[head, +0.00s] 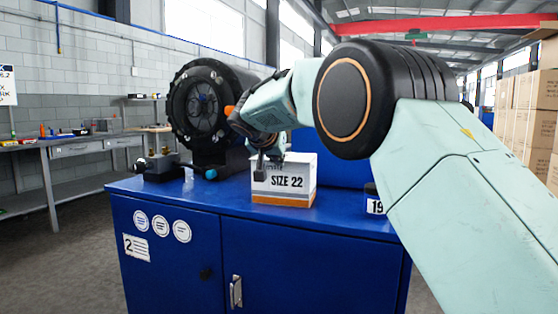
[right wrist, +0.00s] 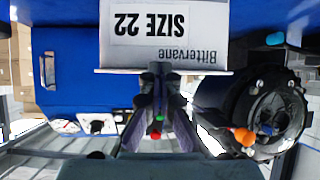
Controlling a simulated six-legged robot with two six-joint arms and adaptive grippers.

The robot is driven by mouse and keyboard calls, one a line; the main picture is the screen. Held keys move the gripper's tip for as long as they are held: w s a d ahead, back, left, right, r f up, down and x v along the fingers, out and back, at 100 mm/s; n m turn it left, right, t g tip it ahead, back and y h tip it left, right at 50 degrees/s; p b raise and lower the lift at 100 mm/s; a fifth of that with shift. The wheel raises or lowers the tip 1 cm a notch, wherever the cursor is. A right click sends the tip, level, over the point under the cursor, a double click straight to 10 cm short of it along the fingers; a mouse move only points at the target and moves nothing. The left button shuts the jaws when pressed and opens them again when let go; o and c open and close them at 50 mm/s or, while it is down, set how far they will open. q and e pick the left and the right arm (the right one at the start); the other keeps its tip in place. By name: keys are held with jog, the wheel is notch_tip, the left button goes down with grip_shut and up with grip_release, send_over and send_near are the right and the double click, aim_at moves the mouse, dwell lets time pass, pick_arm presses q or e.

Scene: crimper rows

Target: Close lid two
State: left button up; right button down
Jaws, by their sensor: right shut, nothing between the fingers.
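A black round crimper (head: 203,104) stands at the back left of the blue cabinet marked 2, its ringed face toward me. It also shows at the right of the right wrist view (right wrist: 270,112), which is upside down. An orange knob (right wrist: 243,136) sits at its face. I cannot tell which part is lid two. My right gripper (head: 262,172) is shut and empty, in front of the white SIZE 22 box (head: 284,181). In the right wrist view, the fingertips (right wrist: 156,70) overlap the edge of the box (right wrist: 212,45); contact is unclear. My left gripper is out of view.
A small dark device (head: 160,165) sits left of the crimper. A block marked 19 (head: 375,205) stands right of the box. A grey workbench (head: 75,150) is at the left, and stacked cartons (head: 525,110) are at the right.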

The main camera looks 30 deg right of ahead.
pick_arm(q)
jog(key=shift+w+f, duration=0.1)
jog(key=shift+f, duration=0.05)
pick_arm(e)
jog(key=shift+s+d+f, duration=0.1)
jog(key=shift+s+f, duration=0.05)
jog(key=shift+f, duration=0.35)
